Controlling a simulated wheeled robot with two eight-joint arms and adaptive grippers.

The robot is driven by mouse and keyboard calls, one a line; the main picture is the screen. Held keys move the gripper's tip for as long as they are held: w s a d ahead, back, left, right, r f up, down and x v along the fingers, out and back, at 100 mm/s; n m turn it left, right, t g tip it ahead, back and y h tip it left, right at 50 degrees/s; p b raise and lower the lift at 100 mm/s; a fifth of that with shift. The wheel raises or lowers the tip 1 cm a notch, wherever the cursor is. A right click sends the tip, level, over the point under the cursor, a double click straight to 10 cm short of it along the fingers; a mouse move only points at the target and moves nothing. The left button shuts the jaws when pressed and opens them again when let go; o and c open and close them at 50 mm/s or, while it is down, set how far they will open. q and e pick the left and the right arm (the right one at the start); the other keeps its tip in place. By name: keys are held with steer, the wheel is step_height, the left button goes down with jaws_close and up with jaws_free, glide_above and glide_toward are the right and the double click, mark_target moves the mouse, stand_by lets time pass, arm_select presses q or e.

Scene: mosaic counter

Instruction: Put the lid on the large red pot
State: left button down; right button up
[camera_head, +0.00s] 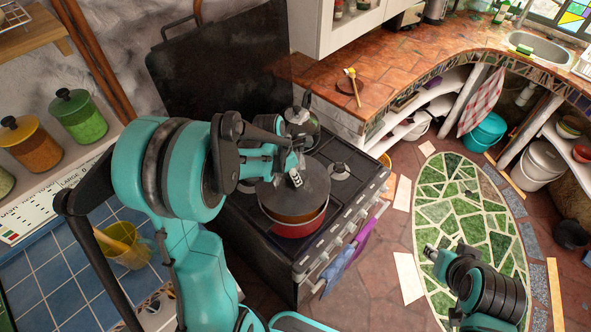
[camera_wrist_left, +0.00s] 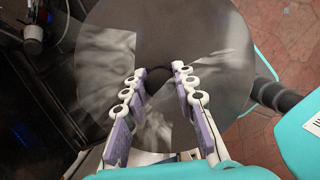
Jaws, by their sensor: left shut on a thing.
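The large red pot (camera_head: 300,229) stands on the front part of the stove. The dark grey round lid (camera_head: 315,183) is over the pot, and a brown band shows between the lid's edge and the red side. I cannot tell whether the lid rests on the rim. My left gripper (camera_head: 297,178) is shut on the lid's knob. In the left wrist view, the fingers (camera_wrist_left: 168,85) close around the dark knob (camera_wrist_left: 182,73) at the middle of the lid (camera_wrist_left: 220,60). The pot is hidden there. My right gripper (camera_head: 436,250) is low at the right, far from the pot.
The black stove (camera_head: 262,245) carries a kettle (camera_head: 301,122) behind the lid. Its raised dark cover (camera_head: 220,65) stands at the back. A tiled counter (camera_head: 395,65) lies to the right with a wooden spoon (camera_head: 354,85). A yellow cup (camera_head: 125,245) stands on blue tiles at left.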

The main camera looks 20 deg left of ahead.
mark_target(293, 185)
arm_select(q)
steer(key=b+x, duration=0.2)
steer(key=x, duration=0.2)
steer(key=shift+s+a+f+b, duration=0.2)
steer(key=shift+s+a+b, duration=0.1)
steer(key=shift+s+b, duration=0.1)
steer(key=shift+f+b, duration=0.6)
stand_by(0.4)
steer(key=shift+f+b, duration=0.45)
steer(key=shift+b, duration=0.35)
stand_by(0.6)
steer(key=c, duration=0.6)
jaws_free()
steer(key=shift+c, duration=0.2)
steer(key=shift+r, duration=0.1)
